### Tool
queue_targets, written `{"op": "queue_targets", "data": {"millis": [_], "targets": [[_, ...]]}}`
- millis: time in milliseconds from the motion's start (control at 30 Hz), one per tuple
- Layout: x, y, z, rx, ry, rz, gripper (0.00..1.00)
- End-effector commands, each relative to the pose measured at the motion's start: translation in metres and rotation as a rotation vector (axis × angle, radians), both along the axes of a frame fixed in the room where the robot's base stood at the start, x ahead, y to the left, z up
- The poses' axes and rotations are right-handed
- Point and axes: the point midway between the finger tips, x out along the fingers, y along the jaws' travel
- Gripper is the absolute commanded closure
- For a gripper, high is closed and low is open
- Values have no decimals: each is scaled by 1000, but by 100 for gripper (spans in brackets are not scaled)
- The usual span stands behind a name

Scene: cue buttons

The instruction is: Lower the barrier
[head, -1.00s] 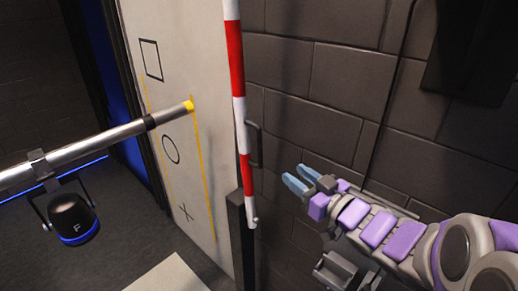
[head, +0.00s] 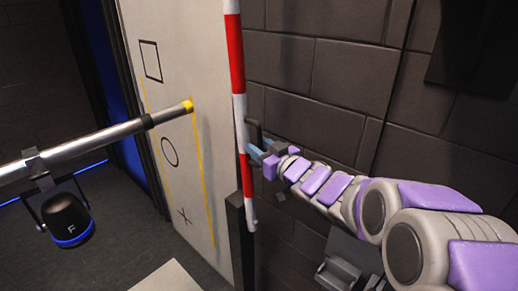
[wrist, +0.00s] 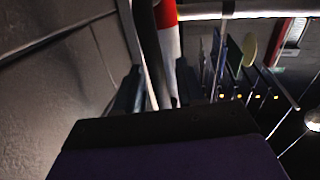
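The red and white barrier pole (head: 236,75) stands upright at the dark post (head: 240,220) in the head view. A dark handle (head: 254,126) sticks out from its right side. My gripper (head: 255,150) is at the lower part of this handle, coming from the right. In the wrist view my gripper's two fingers (wrist: 155,92) are apart, with the dark handle bar (wrist: 148,45) between them. The red and white pole (wrist: 168,40) is just behind the bar. I cannot tell whether the fingers touch the bar.
A pale panel (head: 175,70) with a square, a circle and a cross stands left of the pole. A metal tube (head: 90,147) with a yellow tip reaches toward it, with a dark lamp-like unit (head: 68,218) hanging below. A brick wall (head: 320,90) is behind my arm.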

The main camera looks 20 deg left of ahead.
Motion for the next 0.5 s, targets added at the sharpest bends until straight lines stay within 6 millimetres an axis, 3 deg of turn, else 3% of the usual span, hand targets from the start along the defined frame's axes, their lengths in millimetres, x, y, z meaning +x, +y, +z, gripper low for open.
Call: {"op": "queue_targets", "data": {"millis": [367,500], "targets": [[3,3,0,0,0,-1,62],[3,3,0,0,0,-1,76]]}}
